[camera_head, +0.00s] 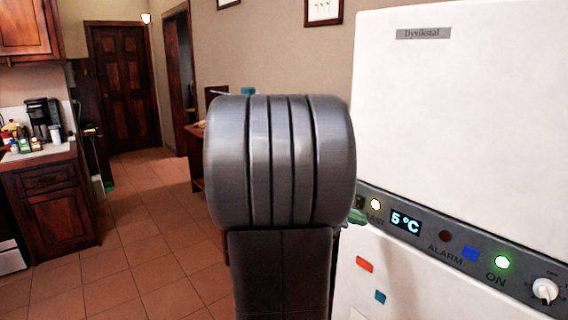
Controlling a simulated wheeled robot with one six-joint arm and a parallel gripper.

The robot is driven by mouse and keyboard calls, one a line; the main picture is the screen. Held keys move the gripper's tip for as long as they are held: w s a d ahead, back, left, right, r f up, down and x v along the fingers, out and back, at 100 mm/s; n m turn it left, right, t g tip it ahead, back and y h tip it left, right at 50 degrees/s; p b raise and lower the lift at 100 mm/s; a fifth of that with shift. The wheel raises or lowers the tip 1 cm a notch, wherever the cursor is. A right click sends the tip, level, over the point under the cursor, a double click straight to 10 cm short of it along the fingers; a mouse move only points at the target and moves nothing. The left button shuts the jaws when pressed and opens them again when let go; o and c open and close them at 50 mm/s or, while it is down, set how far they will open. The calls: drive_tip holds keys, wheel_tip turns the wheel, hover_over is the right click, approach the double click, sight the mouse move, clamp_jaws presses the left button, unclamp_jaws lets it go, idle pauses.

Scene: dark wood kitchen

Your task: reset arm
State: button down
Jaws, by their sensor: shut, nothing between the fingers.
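My own arm fills the middle of the head view. A thick grey ribbed joint sits above a dark upright link. The joint is close to the camera and covers much of what lies behind it. My gripper cannot be made out in this view. The arm stands just left of the white fridge (450,110) and overlaps its left edge in the picture. Whether the arm touches the fridge cannot be told.
The fridge's control strip (405,222) reads 5 °C and has a green light. A wooden counter (48,205) with a coffee maker (42,118) stands at the left. Tiled floor (145,230) runs clear toward a dark wooden door (124,85). Wooden furniture (196,165) is partly hidden behind my arm.

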drive_tip(key=shift+w+d+r+m+t+y+b, duration=0.15)
drive_tip(key=shift+r+m+y+b, duration=0.3)
drive_tip(key=shift+m+y, duration=0.7)
drive_tip(key=shift+d+r+m+t+y+b, duration=0.1)
drive_tip(key=shift+r+m+y+b, duration=0.3)
drive_tip(key=shift+m+y, duration=0.7)
drive_tip(key=shift+w+d+r+m+t+y+b, duration=0.2)
drive_tip(key=shift+r+m+y, duration=0.4)
drive_tip(key=shift+m+y, duration=0.55)
drive_tip(key=shift+a, duration=0.15)
drive_tip(key=shift+s+r, duration=0.1)
drive_tip(key=shift+s, duration=0.05)
